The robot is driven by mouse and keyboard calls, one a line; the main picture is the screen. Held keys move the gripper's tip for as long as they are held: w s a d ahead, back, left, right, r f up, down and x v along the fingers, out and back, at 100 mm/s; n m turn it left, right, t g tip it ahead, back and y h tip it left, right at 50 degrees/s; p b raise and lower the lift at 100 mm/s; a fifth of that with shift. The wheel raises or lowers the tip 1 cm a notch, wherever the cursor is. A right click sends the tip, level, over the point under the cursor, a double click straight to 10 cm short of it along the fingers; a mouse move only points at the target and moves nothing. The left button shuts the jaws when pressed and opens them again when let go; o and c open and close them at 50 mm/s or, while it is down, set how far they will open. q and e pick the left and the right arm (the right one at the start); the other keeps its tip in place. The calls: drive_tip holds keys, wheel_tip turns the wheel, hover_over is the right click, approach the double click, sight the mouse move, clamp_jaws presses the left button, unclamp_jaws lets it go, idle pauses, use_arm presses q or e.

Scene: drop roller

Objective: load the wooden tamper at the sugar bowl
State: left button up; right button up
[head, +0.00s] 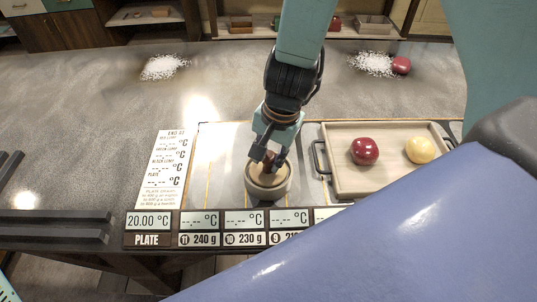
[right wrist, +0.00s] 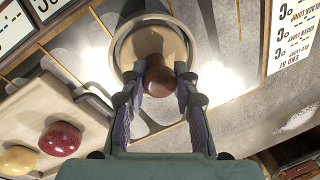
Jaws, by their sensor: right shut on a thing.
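The wooden tamper (right wrist: 160,77) has a rounded brown knob, which sits between the fingers of my right gripper (right wrist: 160,92). That gripper (head: 268,150) is shut on the knob, just above the pale round sugar bowl (head: 268,189). In the right wrist view the bowl's rim (right wrist: 119,45) shows around and beyond the knob. The tamper (head: 268,158) is mostly hidden by the gripper in the head view. I cannot tell whether its lower end touches the sugar. My left gripper is not in view.
The bowl stands on a plate station with temperature and weight displays (head: 243,228). A wooden tray (head: 385,184) to its right holds a red lump (head: 365,151) and a yellow lump (head: 420,150). White piles (head: 164,67) lie farther back, one beside a red lump (head: 401,65).

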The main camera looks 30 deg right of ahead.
sight(269, 155)
drive_tip(key=shift+r+p, duration=1.85)
drive_tip(key=shift+r, duration=0.1)
drive_tip(key=shift+r+p, duration=1.6)
drive_tip(key=shift+f, duration=0.1)
drive_tip(key=shift+s, duration=0.2)
